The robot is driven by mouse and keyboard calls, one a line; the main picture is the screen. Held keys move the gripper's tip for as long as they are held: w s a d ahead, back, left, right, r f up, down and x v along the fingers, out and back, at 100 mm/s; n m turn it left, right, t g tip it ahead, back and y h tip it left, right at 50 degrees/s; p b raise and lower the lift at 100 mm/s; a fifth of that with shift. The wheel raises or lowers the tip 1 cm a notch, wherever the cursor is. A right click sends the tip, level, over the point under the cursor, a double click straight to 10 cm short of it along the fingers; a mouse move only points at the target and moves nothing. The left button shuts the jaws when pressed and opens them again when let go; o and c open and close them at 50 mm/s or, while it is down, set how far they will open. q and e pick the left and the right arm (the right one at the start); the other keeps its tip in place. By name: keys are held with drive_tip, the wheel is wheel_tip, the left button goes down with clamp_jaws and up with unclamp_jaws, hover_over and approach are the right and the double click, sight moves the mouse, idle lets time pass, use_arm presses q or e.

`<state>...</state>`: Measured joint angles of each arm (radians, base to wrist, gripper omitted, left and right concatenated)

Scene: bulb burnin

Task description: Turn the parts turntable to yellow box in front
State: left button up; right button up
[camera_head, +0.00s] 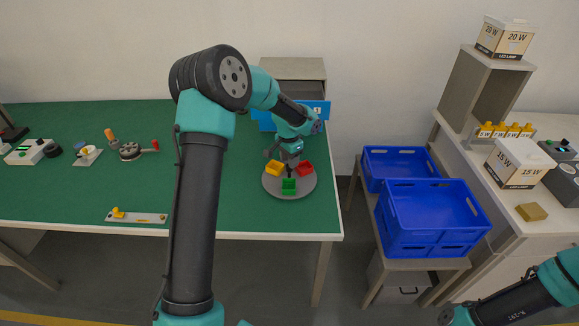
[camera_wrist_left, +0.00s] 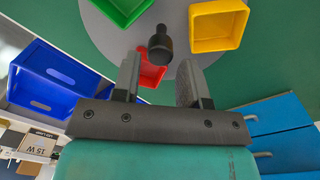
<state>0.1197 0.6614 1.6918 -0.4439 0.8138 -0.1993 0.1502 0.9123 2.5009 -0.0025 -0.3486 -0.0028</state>
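The parts turntable (camera_head: 272,190) is a grey disc near the right front edge of the green table. It carries a green box (camera_head: 289,187) at the front, a yellow box (camera_head: 273,168) at the left and a red box (camera_head: 306,168) at the right. My left gripper (camera_head: 287,156) is over the back of the disc, pointing down. In the left wrist view its two fingers (camera_wrist_left: 158,82) are apart with nothing gripped. A black knob (camera_wrist_left: 160,43) stands just beyond the fingertips, and the red box (camera_wrist_left: 151,73) shows between them.
Blue bins (camera_head: 433,218) stand on a low stand right of the table. A blue-fronted drawer unit (camera_head: 318,109) is behind the turntable. Small fixtures, including a strip with a yellow part (camera_head: 137,217), lie at the left.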

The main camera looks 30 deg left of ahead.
sight(289, 172)
use_arm(q)
drive_tip(key=shift+f, duration=1.7)
clamp_jaws()
